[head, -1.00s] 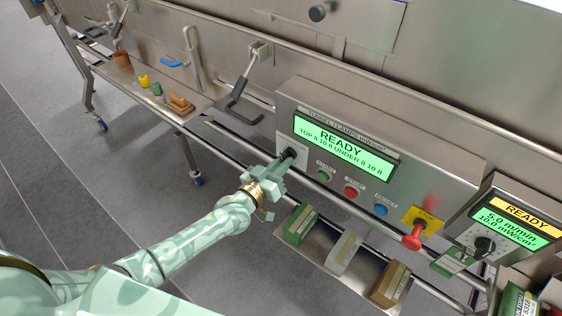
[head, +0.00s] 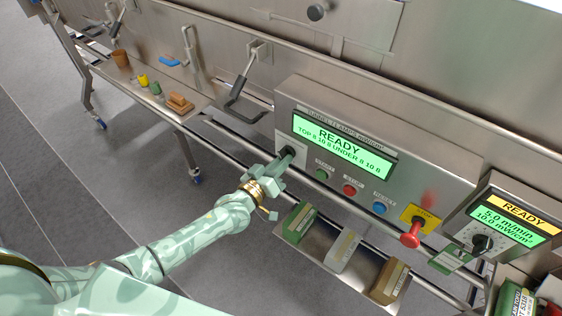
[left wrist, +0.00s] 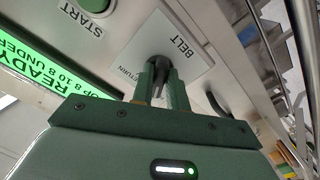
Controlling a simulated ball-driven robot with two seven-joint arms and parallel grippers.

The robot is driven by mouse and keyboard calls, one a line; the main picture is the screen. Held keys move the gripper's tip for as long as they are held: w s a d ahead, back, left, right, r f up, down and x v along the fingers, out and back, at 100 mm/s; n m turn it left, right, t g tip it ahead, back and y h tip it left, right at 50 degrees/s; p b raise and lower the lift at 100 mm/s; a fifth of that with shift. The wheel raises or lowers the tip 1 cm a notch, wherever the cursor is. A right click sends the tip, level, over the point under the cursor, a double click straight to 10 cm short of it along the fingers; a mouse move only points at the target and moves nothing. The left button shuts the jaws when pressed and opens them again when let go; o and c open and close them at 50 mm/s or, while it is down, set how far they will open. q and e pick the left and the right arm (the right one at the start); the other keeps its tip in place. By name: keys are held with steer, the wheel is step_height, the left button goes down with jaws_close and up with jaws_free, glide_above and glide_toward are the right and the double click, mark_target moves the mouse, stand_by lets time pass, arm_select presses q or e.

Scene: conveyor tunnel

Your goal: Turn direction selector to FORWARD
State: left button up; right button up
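The direction selector is a black knob (head: 288,152) on a white plate (left wrist: 188,48) marked BELT, at the left end of the panel front. A RETURN label, partly hidden, shows beside the knob in the left wrist view. My left gripper (head: 282,161) is at the knob. In the left wrist view, its two green fingers (left wrist: 160,85) stand on either side of the knob (left wrist: 158,66) and appear closed on it. The fingers cover much of the knob and part of the plate, so I cannot read its setting. My right gripper is not in view.
The panel display (head: 343,146) reads READY. Green (head: 322,174), red (head: 350,189) and blue (head: 379,208) buttons sit right of the knob, then a red stop knob (head: 411,236). A rail runs below. Boxes stand on a low shelf (head: 318,243).

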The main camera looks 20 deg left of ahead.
arm_select(q)
steer(key=shift+o, duration=1.4)
steer(key=p+v, duration=0.2)
steer(key=v, duration=1.4)
steer(key=shift+s, duration=0.2)
steer(key=shift+a, duration=0.1)
